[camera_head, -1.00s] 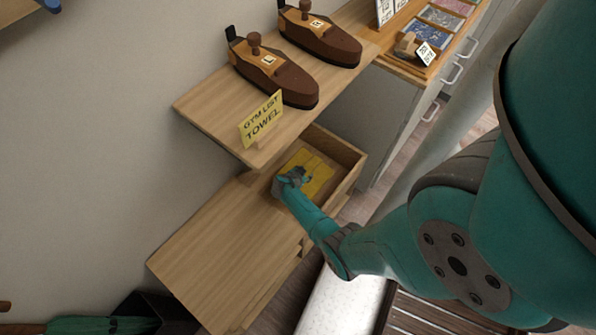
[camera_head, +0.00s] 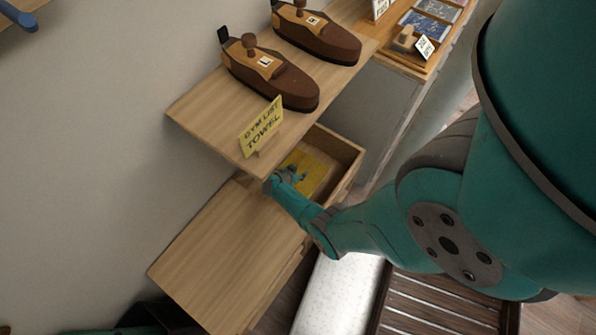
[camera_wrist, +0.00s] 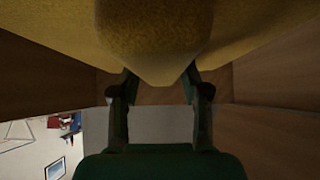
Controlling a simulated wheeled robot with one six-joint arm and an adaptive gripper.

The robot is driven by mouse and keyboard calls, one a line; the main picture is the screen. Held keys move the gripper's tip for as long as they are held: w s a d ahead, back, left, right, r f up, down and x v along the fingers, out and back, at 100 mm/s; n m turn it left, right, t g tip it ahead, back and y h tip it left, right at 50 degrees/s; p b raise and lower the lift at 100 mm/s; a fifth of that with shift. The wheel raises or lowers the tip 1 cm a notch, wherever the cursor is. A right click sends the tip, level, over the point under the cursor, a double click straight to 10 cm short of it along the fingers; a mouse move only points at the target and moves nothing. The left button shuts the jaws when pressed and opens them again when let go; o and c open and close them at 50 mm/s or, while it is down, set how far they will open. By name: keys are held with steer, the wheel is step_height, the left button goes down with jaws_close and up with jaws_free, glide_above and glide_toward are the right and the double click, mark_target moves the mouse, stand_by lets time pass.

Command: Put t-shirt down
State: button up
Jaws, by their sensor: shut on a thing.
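A yellow folded cloth, which I take to be the t-shirt (camera_head: 318,172), shows inside the open wooden drawer (camera_head: 338,147). My gripper (camera_head: 292,176) is at the near left side of the drawer opening, partly hidden by my own arm. In the wrist view the yellow cloth (camera_wrist: 155,35) fills the top, and its lower end sits between the two fingers of my gripper (camera_wrist: 160,80). The fingers are shut on it. Wooden walls stand on both sides of it. I cannot tell whether the cloth touches the drawer floor.
A bare wooden top (camera_head: 225,255) lies at lower left. A slatted dark wooden piece (camera_head: 430,305) stands at lower right.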

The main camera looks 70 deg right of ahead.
steer(key=shift+f, duration=0.35)
steer(key=o, duration=1.3)
steer(key=shift+o, duration=0.2)
steer(key=shift+r, duration=0.1)
